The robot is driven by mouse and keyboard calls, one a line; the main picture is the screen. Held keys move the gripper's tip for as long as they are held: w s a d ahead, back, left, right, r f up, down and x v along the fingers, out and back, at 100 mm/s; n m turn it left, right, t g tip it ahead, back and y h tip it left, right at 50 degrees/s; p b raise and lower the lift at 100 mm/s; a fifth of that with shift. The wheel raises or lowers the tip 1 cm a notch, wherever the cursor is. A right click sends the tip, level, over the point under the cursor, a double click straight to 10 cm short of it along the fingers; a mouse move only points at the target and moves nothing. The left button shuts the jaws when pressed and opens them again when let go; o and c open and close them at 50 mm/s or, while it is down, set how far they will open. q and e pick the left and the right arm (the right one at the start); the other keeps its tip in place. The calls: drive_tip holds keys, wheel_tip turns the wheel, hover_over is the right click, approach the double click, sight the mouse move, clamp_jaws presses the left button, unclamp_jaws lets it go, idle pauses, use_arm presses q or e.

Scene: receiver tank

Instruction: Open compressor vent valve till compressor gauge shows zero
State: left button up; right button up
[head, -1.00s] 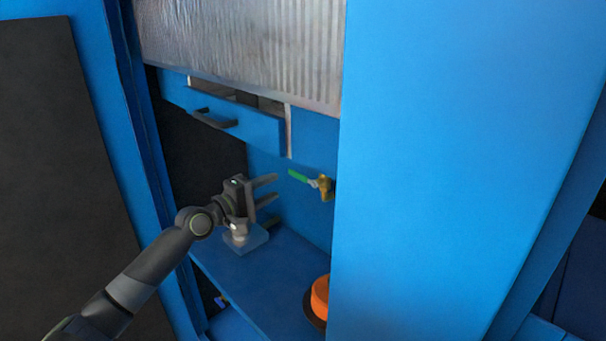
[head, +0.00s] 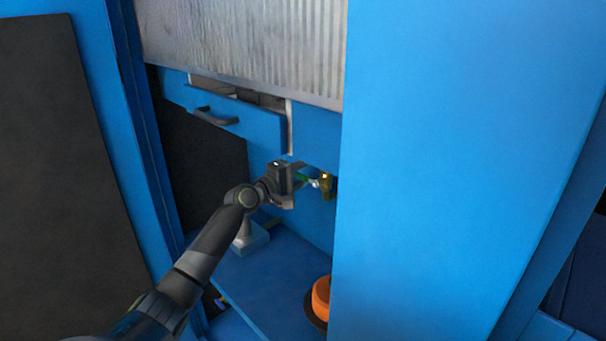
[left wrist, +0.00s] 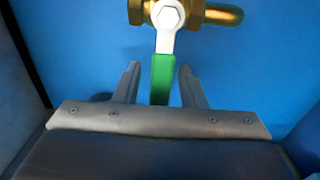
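The vent valve (head: 326,183) is a brass fitting on the blue back panel, partly hidden by the cabinet's front edge in the head view. In the left wrist view its brass body (left wrist: 197,12) is at the top, and its lever with a green grip (left wrist: 162,78) points down between my fingers. My left gripper (head: 300,178) is at the lever; in the left wrist view its fingers (left wrist: 163,82) are apart, one on each side of the green grip, with gaps visible. My right gripper is not in view. No gauge shows in these frames.
A blue drawer (head: 235,119) with a dark handle is above my left gripper. A blue shelf (head: 262,285) below holds an orange round object (head: 321,297) at right. A wide blue panel (head: 450,170) borders the opening on the right.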

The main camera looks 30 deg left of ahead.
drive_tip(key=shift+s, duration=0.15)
use_arm(q)
drive_tip(key=shift+c, duration=1)
clamp_jaws()
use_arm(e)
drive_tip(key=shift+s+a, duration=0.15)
